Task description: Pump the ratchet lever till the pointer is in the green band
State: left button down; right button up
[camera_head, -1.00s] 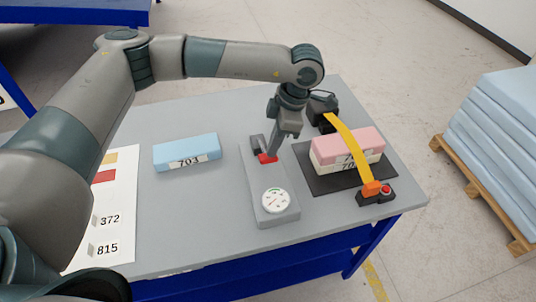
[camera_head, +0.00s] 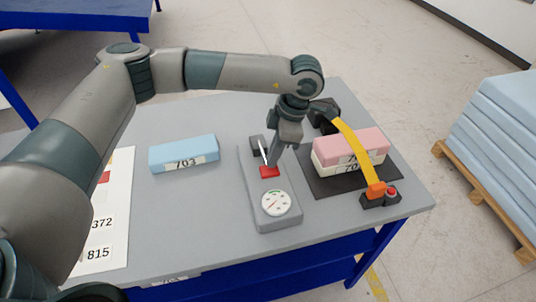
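The ratchet unit is a grey block (camera_head: 279,222) lying lengthwise on the table. Its lever has a thin pale shaft (camera_head: 263,152) and a red grip end (camera_head: 269,172), which is low over the block, just behind the gauge. The round white gauge (camera_head: 275,202) has a green band near the top of its dial. Its thin pointer appears to aim to the lower left, outside the green, though it is small. My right gripper is not seen.
To the right, a pink block on a white block (camera_head: 351,147) sits on a dark mat (camera_head: 325,188) under a yellow strap (camera_head: 354,145). A blue block (camera_head: 184,153) lies left. A pallet with blue slabs (camera_head: 500,135) stands beyond the table (camera_head: 205,220).

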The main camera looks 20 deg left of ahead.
pick_arm(q)
jog(key=shift+w+d+b, duration=0.15)
jog(key=shift+d+b, duration=0.2)
jog(key=shift+w+d+r+b, duration=0.15)
jog(key=shift+w+d+b, duration=0.1)
jog(key=shift+d, duration=0.15)
jog(key=shift+w+d+r+b, duration=0.15)
jog(key=shift+d+b, duration=0.1)
jog(key=shift+d, duration=0.15)
jog(key=shift+d+r, duration=0.15)
jog(key=shift+d, duration=0.1)
jog(key=shift+r, duration=0.1)
jog(key=b+v, duration=0.5)
jog(key=v, duration=1.2)
jog(key=shift+w, duration=0.15)
